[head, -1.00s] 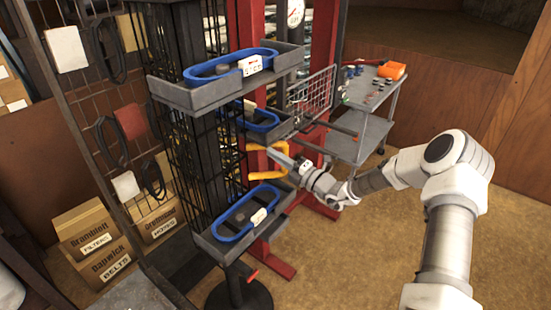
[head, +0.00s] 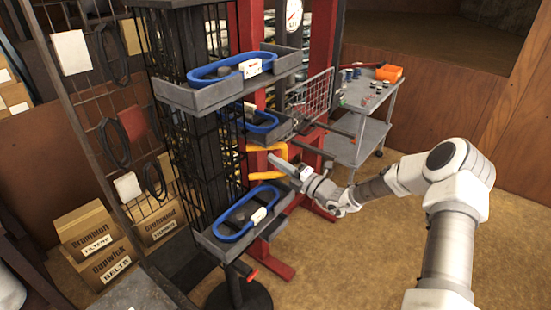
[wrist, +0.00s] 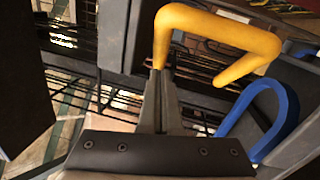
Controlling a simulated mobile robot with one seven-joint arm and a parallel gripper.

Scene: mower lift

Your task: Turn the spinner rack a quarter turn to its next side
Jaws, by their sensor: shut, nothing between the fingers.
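The spinner rack is a black wire column (head: 200,160) on a round black base (head: 240,296). Grey trays (head: 190,100) on it hold blue belt loops (head: 232,66). A yellow bent handle (head: 268,174) sticks out between the middle and lower trays; it also shows in the wrist view (wrist: 220,28). My gripper (head: 273,157) is shut and empty, its fingertips at the handle. In the wrist view the shut fingertips (wrist: 160,74) are beside the handle's left leg. I cannot tell whether they touch it. A red lever (head: 247,270) sits low on the rack.
A grey cart (head: 358,138) with an orange bin (head: 389,73) stands behind on the right. A red frame (head: 321,140) is close behind the rack. A wire panel (head: 75,100) and cardboard boxes (head: 98,240) stand left. Floor at front right is clear.

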